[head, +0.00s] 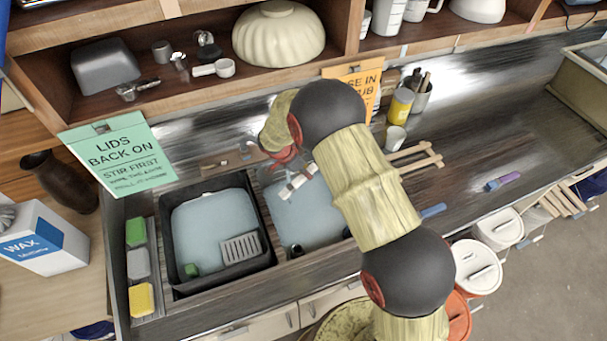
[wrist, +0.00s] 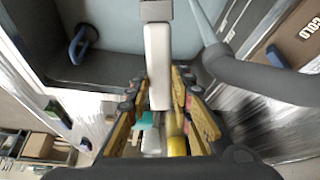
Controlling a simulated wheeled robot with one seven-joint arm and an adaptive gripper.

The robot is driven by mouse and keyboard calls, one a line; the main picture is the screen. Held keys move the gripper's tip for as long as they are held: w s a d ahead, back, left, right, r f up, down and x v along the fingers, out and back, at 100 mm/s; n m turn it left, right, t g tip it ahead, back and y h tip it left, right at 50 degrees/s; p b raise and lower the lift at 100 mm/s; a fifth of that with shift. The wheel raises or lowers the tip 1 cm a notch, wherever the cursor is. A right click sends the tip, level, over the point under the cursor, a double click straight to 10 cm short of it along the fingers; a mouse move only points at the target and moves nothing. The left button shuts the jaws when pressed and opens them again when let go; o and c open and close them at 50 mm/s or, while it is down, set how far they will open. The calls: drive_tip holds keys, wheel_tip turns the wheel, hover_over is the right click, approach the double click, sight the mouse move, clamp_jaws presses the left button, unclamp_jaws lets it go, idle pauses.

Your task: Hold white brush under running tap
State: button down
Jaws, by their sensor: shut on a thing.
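The white brush (wrist: 157,65) is held between the yellow-sided fingers of my gripper (wrist: 158,100) in the wrist view. Its grey head (wrist: 155,10) points away from me, over the sink basin. The dark curved tap spout (wrist: 250,75) is to the right of the brush. A pale blue streak of water (wrist: 203,22) leaves the spout's end; in this view it passes right of the brush head, with a gap between them. In the head view the brush (head: 299,183) shows over the right basin (head: 300,222), below my gripper, whose fingers are partly hidden by my arm.
A black-rimmed left basin (head: 166,250) holds a grey grate (head: 241,248). Sponges (head: 140,300) line its left side. A shelf (head: 130,105) overhangs the back.

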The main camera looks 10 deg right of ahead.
drive_tip(key=w+d+f+b, duration=0.1)
drive_tip(key=w+d+b, duration=0.1)
drive_tip(key=w, duration=0.4)
drive_tip(key=shift+w+d+f, duration=0.25)
drive_tip(key=shift+d, duration=0.15)
idle(0.4)
drive_tip(key=shift+d, duration=0.1)
drive_tip(key=shift+s+d+b, duration=0.2)
drive_tip(key=shift+d+b, duration=0.2)
drive_tip(key=shift+b, duration=0.25)
drive_tip(key=shift+s, duration=0.1)
